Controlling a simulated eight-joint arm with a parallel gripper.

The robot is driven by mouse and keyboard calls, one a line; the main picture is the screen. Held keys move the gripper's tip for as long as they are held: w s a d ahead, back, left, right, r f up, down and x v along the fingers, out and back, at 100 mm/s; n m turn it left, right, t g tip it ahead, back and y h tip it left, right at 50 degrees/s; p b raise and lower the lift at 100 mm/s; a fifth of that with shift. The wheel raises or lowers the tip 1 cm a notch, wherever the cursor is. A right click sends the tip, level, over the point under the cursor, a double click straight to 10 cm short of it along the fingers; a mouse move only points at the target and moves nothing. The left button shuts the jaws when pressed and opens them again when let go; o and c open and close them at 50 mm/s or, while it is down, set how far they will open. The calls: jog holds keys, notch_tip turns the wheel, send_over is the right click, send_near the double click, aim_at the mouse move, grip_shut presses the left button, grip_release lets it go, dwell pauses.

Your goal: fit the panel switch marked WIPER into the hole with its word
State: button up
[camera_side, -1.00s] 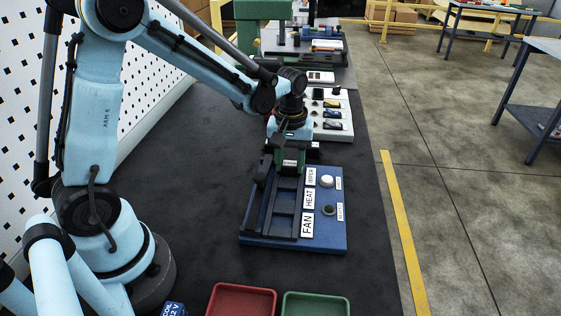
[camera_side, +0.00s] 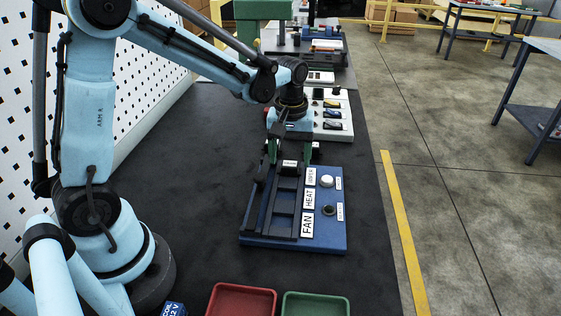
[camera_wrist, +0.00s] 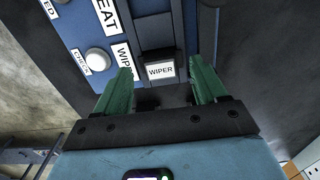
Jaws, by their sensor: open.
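The WIPER switch (camera_side: 290,163) is a small block with a white face and sits at the far end of the black frame on the blue panel (camera_side: 273,240), beside the WIPER label (camera_side: 311,177). In the wrist view the switch (camera_wrist: 160,70) faces me with its word readable, next to the panel's own WIPER label (camera_wrist: 122,54). It appears to be in that hole; its depth I cannot tell. My gripper (camera_side: 295,150) is open just above it. The green fingers (camera_wrist: 161,82) stand apart on either side of the switch, with gaps.
The panel also carries FAN (camera_side: 307,225) and HEAT (camera_side: 309,198) labels, a white round knob (camera_side: 326,181) and a dark round part (camera_side: 328,210). A red tray (camera_side: 241,300) and a green tray (camera_side: 315,304) lie in front. A switch board (camera_side: 340,134) stands behind.

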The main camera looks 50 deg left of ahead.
aim_at(289, 166)
notch_tip(289, 166, up, 10)
jog(key=s+d+f+m+t, duration=0.2)
jog(key=s+d+m+t, duration=0.1)
jog(key=s+m+t, duration=0.4)
jog(key=s+m, duration=0.2)
jog(key=s, duration=0.1)
jog(key=shift+s, duration=0.2)
jog(key=shift+d, duration=0.1)
dwell(0.4)
